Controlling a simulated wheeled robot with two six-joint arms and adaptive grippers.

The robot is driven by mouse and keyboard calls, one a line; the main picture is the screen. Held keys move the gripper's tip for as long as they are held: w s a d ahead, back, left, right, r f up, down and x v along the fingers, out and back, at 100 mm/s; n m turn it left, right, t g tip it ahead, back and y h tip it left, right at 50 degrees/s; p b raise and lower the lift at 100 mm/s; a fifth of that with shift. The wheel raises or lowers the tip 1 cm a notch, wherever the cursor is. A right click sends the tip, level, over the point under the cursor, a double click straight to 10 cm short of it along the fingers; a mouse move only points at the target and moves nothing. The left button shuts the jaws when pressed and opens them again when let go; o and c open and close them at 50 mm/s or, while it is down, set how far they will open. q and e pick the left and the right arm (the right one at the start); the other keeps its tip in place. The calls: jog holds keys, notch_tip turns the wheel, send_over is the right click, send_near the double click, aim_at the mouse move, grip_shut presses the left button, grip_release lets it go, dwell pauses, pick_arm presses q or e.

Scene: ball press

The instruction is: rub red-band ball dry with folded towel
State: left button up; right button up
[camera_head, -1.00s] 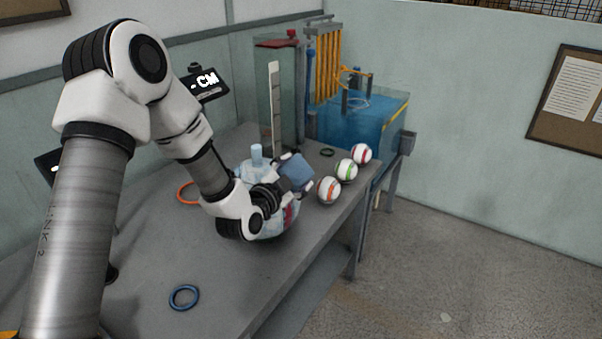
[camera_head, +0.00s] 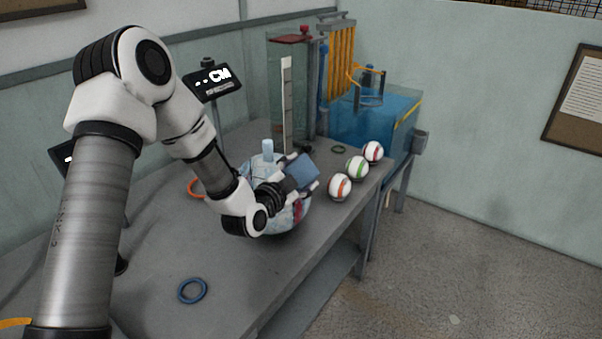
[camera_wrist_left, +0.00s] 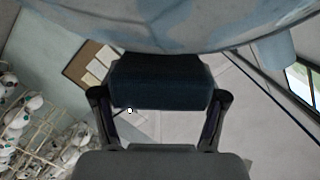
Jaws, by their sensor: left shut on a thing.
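My left gripper (camera_head: 308,180) is shut on a folded blue towel (camera_head: 302,170) and holds it above the table. In the left wrist view the dark blue towel (camera_wrist_left: 160,82) sits between both fingers of my left gripper (camera_wrist_left: 160,105). The ball with the red band (camera_head: 373,151) is the farthest of three white balls in a row at the table's right edge, apart from the towel. A green-band ball (camera_head: 357,167) is in the middle and an orange-band ball (camera_head: 339,187) is nearest the towel. My right gripper is not in view.
A large pale blue-and-white round object (camera_head: 292,218) stands behind my left gripper, partly hidden; its surface fills the top of the wrist view. A blue ring (camera_head: 192,291) lies on the clear front table (camera_head: 240,275). A blue water tank (camera_head: 370,118) stands beyond the balls.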

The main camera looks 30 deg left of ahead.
pick_arm(q)
jog(key=shift+a+f, duration=0.15)
jog(key=shift+f, duration=0.05)
jog(key=shift+w, duration=0.15)
jog(key=shift+w, duration=0.6)
jog(key=shift+s+a, duration=0.1)
jog(key=shift+s, duration=1.4)
jog(key=shift+w, duration=1.45)
jog(key=shift+s, duration=0.1)
